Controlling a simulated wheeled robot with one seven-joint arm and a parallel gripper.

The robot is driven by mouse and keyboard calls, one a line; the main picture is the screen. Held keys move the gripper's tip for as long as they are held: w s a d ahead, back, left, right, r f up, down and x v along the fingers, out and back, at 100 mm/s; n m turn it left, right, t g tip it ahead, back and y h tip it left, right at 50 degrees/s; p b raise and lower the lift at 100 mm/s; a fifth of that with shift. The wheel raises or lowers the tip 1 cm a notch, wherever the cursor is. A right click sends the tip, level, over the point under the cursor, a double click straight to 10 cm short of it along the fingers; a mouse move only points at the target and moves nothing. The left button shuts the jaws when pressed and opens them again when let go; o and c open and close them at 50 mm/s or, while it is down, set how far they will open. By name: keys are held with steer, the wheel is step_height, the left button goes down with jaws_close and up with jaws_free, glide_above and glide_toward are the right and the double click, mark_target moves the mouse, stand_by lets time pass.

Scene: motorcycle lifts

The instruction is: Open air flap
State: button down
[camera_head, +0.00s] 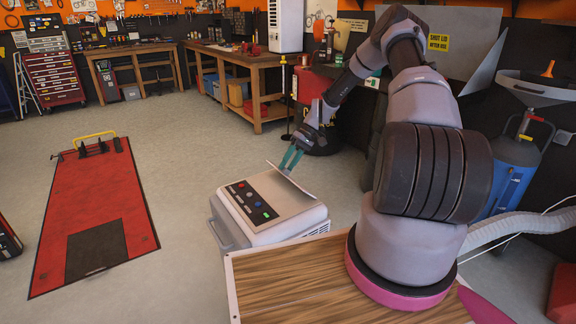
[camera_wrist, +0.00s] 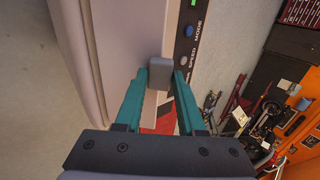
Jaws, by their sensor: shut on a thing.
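The white air unit (camera_head: 270,233) stands on the floor in front of my arm, with a dark strip of buttons on its top. The air flap (camera_head: 293,183) is a pale thin panel on the unit's top, with its far edge tilted up. My gripper (camera_head: 287,165) reaches down to that raised edge. In the wrist view, the teal fingers of my gripper (camera_wrist: 164,75) are shut on a small grey tab (camera_wrist: 157,70) at the flap's edge. The button strip (camera_wrist: 187,45) with SPEED and MODE labels runs just right of the fingers. The flap's underside is hidden.
A wooden surface (camera_head: 300,285) lies in front of the unit, below my arm. A red lift platform (camera_head: 95,210) lies on the floor at left. A wooden workbench (camera_head: 250,85) stands behind. The grey floor between lift and unit is clear.

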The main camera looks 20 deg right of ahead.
steer(key=shift+a, duration=0.1)
steer(key=c, duration=0.5)
jaws_free()
steer(key=shift+s, duration=0.1)
steer(key=shift+r, duration=0.1)
steer(key=v, duration=1)
steer(key=shift+d+r, duration=0.25)
steer(key=shift+d, duration=0.05)
